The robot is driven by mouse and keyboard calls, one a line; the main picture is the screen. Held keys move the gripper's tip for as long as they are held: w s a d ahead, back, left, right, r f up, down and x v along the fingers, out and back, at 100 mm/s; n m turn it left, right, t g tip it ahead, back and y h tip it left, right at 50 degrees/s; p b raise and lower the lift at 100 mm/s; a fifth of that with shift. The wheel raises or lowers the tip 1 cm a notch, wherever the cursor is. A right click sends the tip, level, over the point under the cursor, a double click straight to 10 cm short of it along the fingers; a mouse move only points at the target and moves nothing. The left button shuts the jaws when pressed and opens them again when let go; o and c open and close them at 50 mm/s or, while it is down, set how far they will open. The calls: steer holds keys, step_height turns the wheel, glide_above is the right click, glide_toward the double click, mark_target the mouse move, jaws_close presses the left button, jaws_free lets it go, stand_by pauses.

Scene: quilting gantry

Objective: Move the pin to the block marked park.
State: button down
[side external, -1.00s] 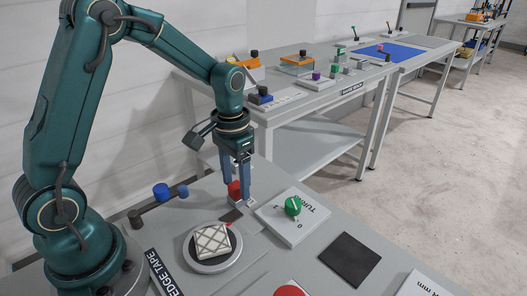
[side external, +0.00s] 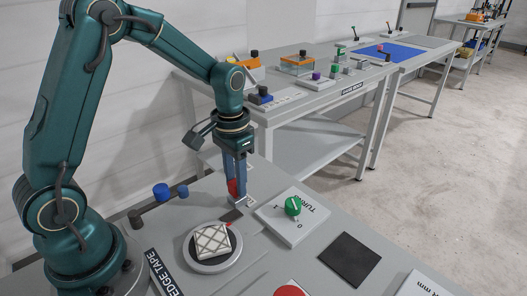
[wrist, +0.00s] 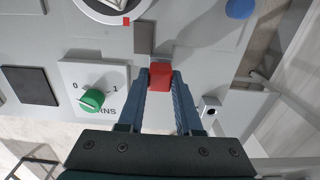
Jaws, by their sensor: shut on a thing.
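The pin shows as a red block-like head (wrist: 160,76) between the fingertips in the wrist view. It also shows in the side view (side external: 232,188), partly covered by a finger. My gripper (wrist: 160,85) is shut on it, with a blue finger on either side. In the side view my gripper (side external: 235,190) points straight down, low over the bench. The pin's lower part is hidden, so I cannot tell whether it is still seated. A small pale block with a dark hole (wrist: 209,110) lies right of the fingers in the wrist view. No park mark is readable.
The green turn knob (side external: 292,205) on its pale plate is right of my gripper. A round stand with a quilted patch (side external: 212,240) is in front. Blue knobs (side external: 161,191) are to the left. A dark square (side external: 350,259) lies flat at the right.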

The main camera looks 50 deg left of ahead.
mark_target(235, 183)
steer(key=shift+r, duration=1.6)
steer(key=shift+s, duration=0.15)
steer(key=shift+r, duration=0.4)
steer(key=w+a+r, duration=0.4)
steer(key=w+a, duration=0.3)
steer(key=a, duration=0.3)
steer(key=shift+w+r, duration=0.2)
steer(key=shift+w, duration=0.2)
